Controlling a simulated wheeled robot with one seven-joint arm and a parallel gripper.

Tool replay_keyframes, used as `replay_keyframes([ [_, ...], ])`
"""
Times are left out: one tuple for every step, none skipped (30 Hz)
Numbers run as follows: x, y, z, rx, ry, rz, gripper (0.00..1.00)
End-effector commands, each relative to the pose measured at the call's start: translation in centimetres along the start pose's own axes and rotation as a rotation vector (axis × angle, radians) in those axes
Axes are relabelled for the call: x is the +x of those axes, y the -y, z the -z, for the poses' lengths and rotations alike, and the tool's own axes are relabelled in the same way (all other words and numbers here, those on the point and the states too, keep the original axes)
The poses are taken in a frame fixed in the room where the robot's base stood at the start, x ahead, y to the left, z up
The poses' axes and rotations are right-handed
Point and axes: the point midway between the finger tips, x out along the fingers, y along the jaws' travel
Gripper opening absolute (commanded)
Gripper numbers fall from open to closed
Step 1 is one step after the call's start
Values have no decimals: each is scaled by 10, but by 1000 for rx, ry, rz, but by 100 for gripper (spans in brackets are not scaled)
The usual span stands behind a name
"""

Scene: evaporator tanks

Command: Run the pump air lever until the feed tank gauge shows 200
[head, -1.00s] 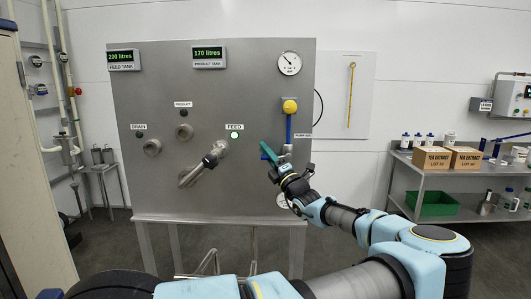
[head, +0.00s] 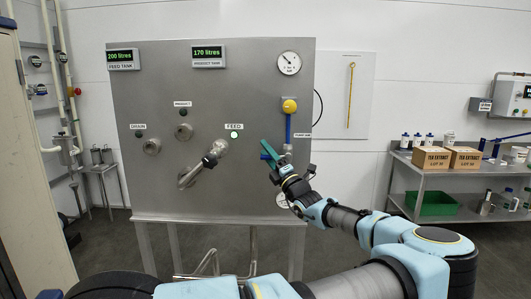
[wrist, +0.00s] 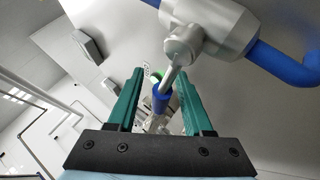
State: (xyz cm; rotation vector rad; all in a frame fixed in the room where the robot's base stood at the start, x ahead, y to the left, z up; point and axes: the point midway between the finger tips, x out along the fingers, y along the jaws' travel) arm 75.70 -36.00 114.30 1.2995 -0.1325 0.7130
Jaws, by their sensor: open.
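The feed tank gauge (head: 124,56) at the panel's upper left reads 200 litres in green digits. The pump air lever (head: 266,157) sticks out to the left of its valve, low on the blue air pipe at the panel's right. In the wrist view its blue-gripped handle (wrist: 161,101) lies between the two green fingers, with gaps on both sides. My gripper (head: 267,147) is open around the lever and holds nothing. The silver valve body (wrist: 212,30) shows above the fingers. The fingers partly hide the lever in the head view.
The product tank display (head: 208,53) reads 170 litres. A round dial (head: 290,63) and a yellow knob (head: 289,106) sit above the valve. The FEED lamp (head: 234,135) is lit. A large silver handle (head: 194,173) juts out left of my gripper. A table with boxes stands right.

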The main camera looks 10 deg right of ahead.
Motion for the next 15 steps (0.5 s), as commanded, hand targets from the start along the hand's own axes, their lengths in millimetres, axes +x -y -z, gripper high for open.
replay_keyframes([
  [-10, 3, 0, -2, 2, 2, 51],
  [-15, 4, 0, -2, 3, 2, 51],
  [-23, 4, 0, -2, 2, 2, 51],
  [-29, 4, 0, -3, 3, 3, 51],
  [-35, 4, 0, -2, 2, 3, 51],
  [-44, 4, 0, -3, 3, 2, 51],
  [-50, 4, 0, -3, 3, 2, 51],
  [-56, 4, 0, -2, 2, 3, 51],
  [-64, 4, 0, -3, 3, 3, 51],
  [-69, 4, 0, -2, 2, 2, 51],
  [-74, 4, 0, -2, 2, 2, 51],
  [-80, 3, 0, -2, 2, 2, 51],
  [-84, 3, 0, -2, 2, 2, 51],
  [-88, 3, 0, -2, 1, 2, 51],
  [-92, 2, 0, -2, 2, 2, 51],
])
